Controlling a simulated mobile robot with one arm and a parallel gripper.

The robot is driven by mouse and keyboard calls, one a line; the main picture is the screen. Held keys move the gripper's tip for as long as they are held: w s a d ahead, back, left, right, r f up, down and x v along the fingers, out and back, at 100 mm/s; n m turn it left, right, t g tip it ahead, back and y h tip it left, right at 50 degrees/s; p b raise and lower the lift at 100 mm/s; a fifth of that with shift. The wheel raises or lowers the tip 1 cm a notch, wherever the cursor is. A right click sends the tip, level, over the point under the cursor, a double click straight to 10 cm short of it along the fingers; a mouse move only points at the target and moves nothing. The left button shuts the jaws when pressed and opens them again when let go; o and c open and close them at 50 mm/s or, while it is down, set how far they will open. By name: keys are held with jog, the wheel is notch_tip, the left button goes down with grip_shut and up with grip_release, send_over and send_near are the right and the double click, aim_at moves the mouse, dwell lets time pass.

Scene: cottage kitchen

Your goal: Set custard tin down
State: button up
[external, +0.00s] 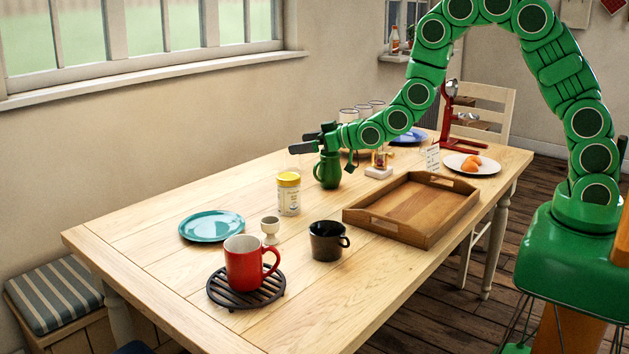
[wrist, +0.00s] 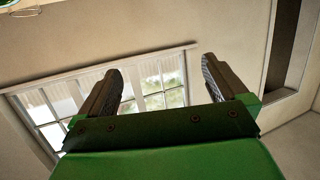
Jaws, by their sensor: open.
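The custard tin (external: 289,197), a pale tin with a yellow lid, stands upright on the wooden table (external: 170,215), right of the teal plate. Its label is too small to read. My gripper (external: 303,143) is in the air above and slightly right of the tin, apart from it. In the wrist view my gripper (wrist: 161,72) has its two fingers wide apart with nothing between them. The tin does not show in the wrist view, which faces the window and wall.
A green mug (external: 327,171) stands just below my gripper. Near the tin are an egg cup (external: 270,226), a black mug (external: 325,242), a teal plate (external: 211,226) and a red mug (external: 245,264) on a black trivet. A wooden tray (external: 412,207) lies to the right. The table's left end is clear.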

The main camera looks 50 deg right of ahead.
jog(key=s+d+r+m+g+h, duration=0.15)
jog(key=s+d+r+g, duration=0.25)
jog(key=s+d, duration=0.5)
jog(key=s+d+r+m+g+h, duration=0.1)
jog(key=s+d+r+g+h, duration=0.3)
jog(key=s, duration=0.8)
jog(key=s+d+r+g, duration=0.2)
jog(key=s, duration=0.9)
jog(key=s+d+r+m+g, duration=0.1)
jog(key=s+g, duration=0.2)
jog(key=s, duration=0.8)
jog(key=s+d+r+g, duration=0.2)
jog(key=s, duration=0.9)
jog(key=shift+s+d+r+g, duration=0.2)
jog(key=shift+d+r+g, duration=0.1)
jog(key=shift+d+g, duration=0.1)
